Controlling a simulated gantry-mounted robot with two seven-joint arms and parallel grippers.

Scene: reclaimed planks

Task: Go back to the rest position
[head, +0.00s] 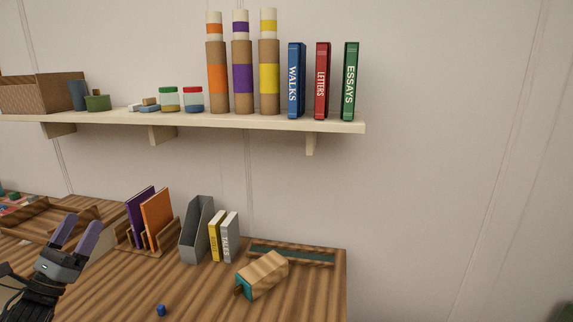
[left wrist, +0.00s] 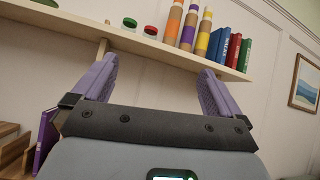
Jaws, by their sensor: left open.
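My left gripper (head: 78,236) is at the lower left of the head view, above the left part of the wooden desk (head: 110,285). Its two purple fingers are apart with nothing between them. In the left wrist view the open fingers (left wrist: 155,85) point up toward the wall shelf (left wrist: 75,22), with clear space between them. The fingers appear apart from the shelf and the desk items. My right gripper is in neither view.
The wall shelf (head: 220,121) holds tubes (head: 242,75), books (head: 322,80), jars (head: 193,99) and a wooden box (head: 38,92). The desk's front middle is mostly clear.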

